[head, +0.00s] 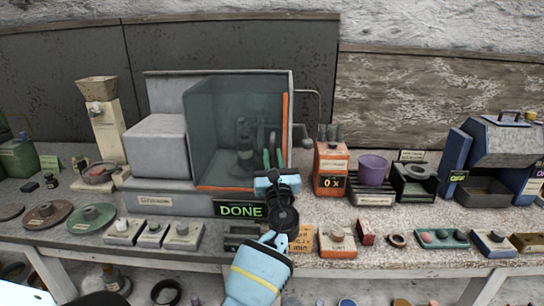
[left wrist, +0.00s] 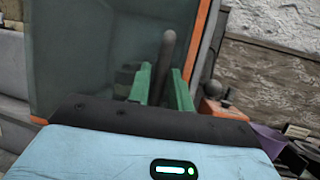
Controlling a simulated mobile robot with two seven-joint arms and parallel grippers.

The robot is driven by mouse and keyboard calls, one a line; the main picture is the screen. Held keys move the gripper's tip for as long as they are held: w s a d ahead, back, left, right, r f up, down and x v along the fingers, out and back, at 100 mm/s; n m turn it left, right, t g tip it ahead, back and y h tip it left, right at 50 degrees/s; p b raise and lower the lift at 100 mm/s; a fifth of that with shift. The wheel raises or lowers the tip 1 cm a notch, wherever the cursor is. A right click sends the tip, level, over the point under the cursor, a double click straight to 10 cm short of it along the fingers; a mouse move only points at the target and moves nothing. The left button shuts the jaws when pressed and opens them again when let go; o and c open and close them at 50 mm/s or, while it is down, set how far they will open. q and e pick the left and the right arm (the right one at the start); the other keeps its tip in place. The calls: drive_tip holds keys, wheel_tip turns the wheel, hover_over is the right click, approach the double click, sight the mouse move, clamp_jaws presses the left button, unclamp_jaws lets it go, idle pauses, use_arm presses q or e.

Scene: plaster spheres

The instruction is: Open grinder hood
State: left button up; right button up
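The grinder (head: 160,145) is a grey machine at the back of the bench. Its hood (head: 215,125) is a teal see-through cover with orange edges, standing down over the work space. The hood also fills the left of the left wrist view (left wrist: 85,60). My left gripper (head: 271,158) is at the hood's lower right front. Its green fingers (left wrist: 160,85) stand apart with a grey rounded rod (left wrist: 167,50) between or just behind them. I cannot tell whether they press on the rod, or what it belongs to. My right gripper is not in view.
A lit DONE sign (head: 240,210) is on the bench in front of the grinder. An orange box (head: 331,168) and a purple cup (head: 373,169) stand close to the right. A blue machine (head: 500,150) is farther right. Small blocks and discs line the front edge.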

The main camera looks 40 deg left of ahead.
use_arm(q)
drive_tip(key=shift+w+a+r, duration=0.1)
drive_tip(key=shift+w+a, duration=0.1)
drive_tip(key=shift+w, duration=0.05)
drive_tip(key=c, duration=0.4)
clamp_jaws()
